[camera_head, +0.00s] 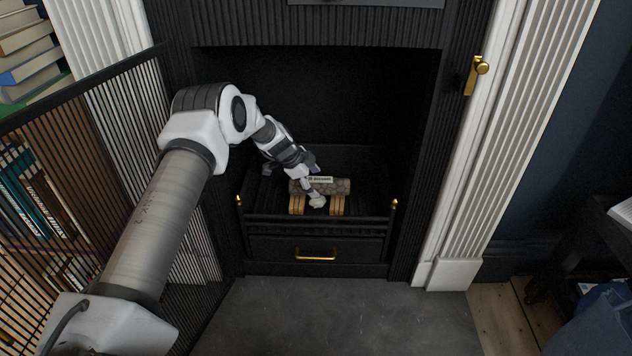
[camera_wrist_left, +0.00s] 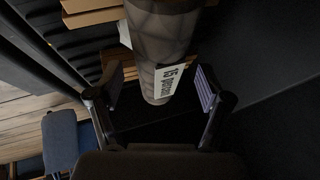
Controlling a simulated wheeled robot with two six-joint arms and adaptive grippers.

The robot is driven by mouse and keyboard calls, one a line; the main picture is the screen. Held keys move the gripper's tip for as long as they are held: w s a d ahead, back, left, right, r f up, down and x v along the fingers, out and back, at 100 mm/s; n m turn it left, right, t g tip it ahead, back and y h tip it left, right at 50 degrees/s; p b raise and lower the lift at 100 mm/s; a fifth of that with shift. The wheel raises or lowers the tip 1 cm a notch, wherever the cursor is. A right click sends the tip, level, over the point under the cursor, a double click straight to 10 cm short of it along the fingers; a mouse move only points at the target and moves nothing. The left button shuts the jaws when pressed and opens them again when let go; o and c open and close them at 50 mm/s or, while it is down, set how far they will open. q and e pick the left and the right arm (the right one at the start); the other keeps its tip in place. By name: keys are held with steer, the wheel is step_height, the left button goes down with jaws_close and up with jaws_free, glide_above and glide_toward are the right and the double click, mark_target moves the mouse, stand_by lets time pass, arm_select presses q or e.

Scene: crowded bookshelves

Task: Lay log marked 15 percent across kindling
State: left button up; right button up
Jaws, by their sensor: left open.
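The log (camera_head: 338,187) lies across pale kindling sticks (camera_head: 297,204) in the fireplace grate. In the left wrist view the log (camera_wrist_left: 160,35) shows bark and a white label (camera_wrist_left: 170,80) reading 15 percent. My left gripper (camera_head: 308,177) is at the log, reaching down into the fireplace. In the left wrist view its open fingers (camera_wrist_left: 158,88) stand on either side of the log's end, with gaps beside it. Kindling (camera_wrist_left: 95,14) also shows beyond the log there. A small whitish lump (camera_head: 317,202) sits between the kindling stacks. My right gripper is out of view.
The grate's front rail (camera_head: 318,219) has brass knobs at its ends. A drawer with a brass handle (camera_head: 315,258) is below. A slatted screen (camera_head: 75,190) stands at the left, near my arm. The stone hearth (camera_head: 330,315) in front is clear.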

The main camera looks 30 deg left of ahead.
arm_select(q)
steer(key=p+v, duration=0.4)
steer(key=v, duration=0.6)
steer(key=shift+r, duration=0.2)
steer(key=shift+s, duration=0.15)
